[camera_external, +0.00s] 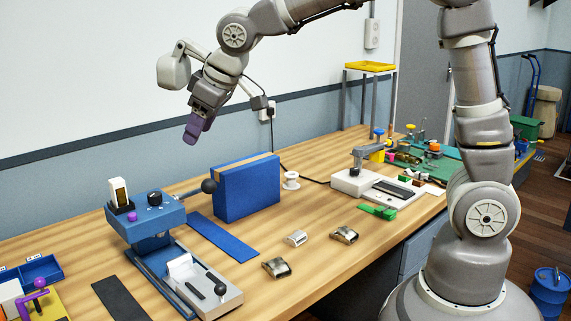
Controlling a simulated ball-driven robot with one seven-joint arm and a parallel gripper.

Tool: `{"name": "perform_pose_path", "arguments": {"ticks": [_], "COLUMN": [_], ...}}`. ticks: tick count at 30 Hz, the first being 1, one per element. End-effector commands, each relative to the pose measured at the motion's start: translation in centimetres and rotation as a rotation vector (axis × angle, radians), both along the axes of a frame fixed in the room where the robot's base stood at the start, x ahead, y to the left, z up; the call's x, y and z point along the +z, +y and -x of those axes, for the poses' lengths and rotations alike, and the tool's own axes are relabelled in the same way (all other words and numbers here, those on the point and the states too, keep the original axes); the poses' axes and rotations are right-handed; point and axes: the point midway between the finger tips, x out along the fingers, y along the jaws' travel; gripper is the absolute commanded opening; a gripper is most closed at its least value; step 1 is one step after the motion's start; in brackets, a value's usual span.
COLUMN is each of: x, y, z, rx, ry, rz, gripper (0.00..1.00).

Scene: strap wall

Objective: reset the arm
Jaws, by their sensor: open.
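My gripper (198,128) has purple fingertips and hangs in the air above the back left part of the workbench. It points downward, above the blue press and to the left of the blue box. It touches nothing, and nothing shows between its fingers. The fingers overlap from this angle, so the gap between them is hard to see. My arm reaches from its base at the right, across the top of the picture, and down to the gripper.
Below stand a blue press (150,218) with a black-knobbed lever and a blue box (246,188). A blue strap (222,236), a dark strap (120,298) and metal buckles (276,268) lie on the wooden bench (330,262). A grey-white device (354,181) stands at the right. Air around the gripper is free.

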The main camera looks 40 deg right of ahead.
Motion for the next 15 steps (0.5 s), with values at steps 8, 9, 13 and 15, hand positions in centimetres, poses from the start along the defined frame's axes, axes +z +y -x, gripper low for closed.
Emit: {"name": "perform_pose_path", "arguments": {"ticks": [8,9,13,15], "x": [21.3,24.0,31.0,33.5], "y": [-14.3,-16.1,-20.9,-22.5], "z": [-2.4,-1.8,1.2,2.7], "rx": [-0.29,-0.322,-0.4,-0.426], "ry": [-0.419,-0.477,-0.636,-0.698], "rz": [-0.252,-0.275,-0.325,-0.342], "gripper": [0.51,0.51,0.51,0.51]}}
